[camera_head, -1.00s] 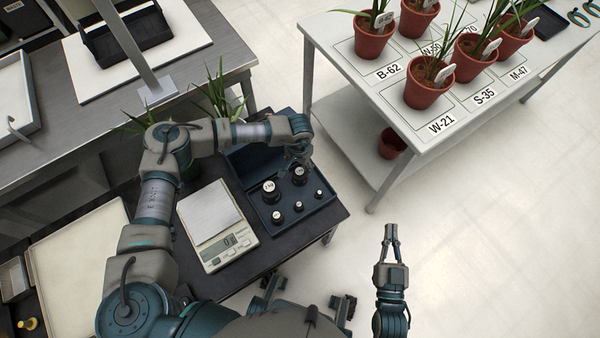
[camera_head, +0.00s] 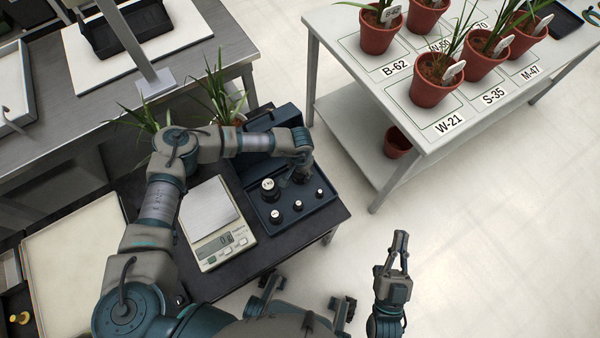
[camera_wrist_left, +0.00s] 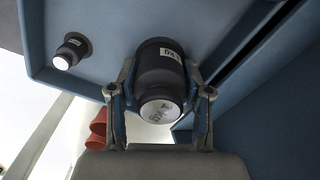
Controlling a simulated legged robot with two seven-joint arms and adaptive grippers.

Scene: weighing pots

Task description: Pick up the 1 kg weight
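The 1 kg weight (camera_wrist_left: 160,72) is a dark cylinder with a pale, marked top, seen large in the left wrist view. My left gripper (camera_wrist_left: 160,92) is open around it, with one finger on each side and narrow gaps beside its top. In the head view my left gripper (camera_head: 298,178) is low over the right rear of the blue weight case (camera_head: 262,222) and largely covers this weight. A larger dark weight (camera_head: 269,188) stands just left of the gripper. My right gripper (camera_head: 399,240) is over the floor, away from the case; its finger opening is unclear.
Smaller weights (camera_head: 298,205) stand in the front of the case. One small weight (camera_wrist_left: 71,51) shows in the wrist view. A scale (camera_head: 220,244) is left of the case. Potted plants (camera_head: 432,84) stand on the white table (camera_head: 345,78). Open floor lies right.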

